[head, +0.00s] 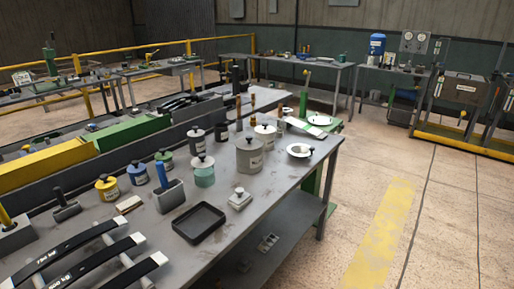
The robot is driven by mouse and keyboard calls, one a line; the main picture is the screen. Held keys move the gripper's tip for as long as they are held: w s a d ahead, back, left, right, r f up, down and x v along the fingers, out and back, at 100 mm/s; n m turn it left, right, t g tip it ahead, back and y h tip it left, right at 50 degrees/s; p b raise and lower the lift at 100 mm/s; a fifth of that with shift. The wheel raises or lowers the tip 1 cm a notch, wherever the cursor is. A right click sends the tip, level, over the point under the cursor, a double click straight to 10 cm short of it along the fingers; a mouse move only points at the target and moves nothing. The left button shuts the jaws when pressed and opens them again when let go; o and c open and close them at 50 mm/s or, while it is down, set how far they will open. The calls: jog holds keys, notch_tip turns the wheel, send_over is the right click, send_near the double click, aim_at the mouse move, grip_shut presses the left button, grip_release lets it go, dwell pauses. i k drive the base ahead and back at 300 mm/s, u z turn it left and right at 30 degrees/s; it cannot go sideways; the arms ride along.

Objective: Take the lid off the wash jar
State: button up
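Several lidded jars stand on the grey workbench (262,205); their labels are too small to read, so I cannot tell which is the wash jar. The largest is a grey jar (249,159) with a knobbed lid. A teal jar (204,177) with a pale knobbed lid stands to its left and nearer. A dark grey jar (197,145) and a pale jar (265,138) stand farther back. Smaller jars are yellow-topped (107,192), blue-topped (137,177) and green-topped (165,162). All these jars appear covered. My gripper is not in view.
A black tray (199,234) lies near the bench's front edge, with a small pale block (239,199) beyond it. A white dish (299,151) sits near the right edge. Leaf springs (98,262) fill the front left. Open floor (420,225) lies to the right.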

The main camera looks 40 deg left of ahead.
aim_at(202, 162)
jog(key=u, duration=0.3)
jog(key=i, duration=1.55)
jog(key=u, duration=1.45)
jog(key=i, duration=1)
jog(key=u, duration=1.15)
jog(key=i, duration=0.3)
jog(key=u, duration=0.1)
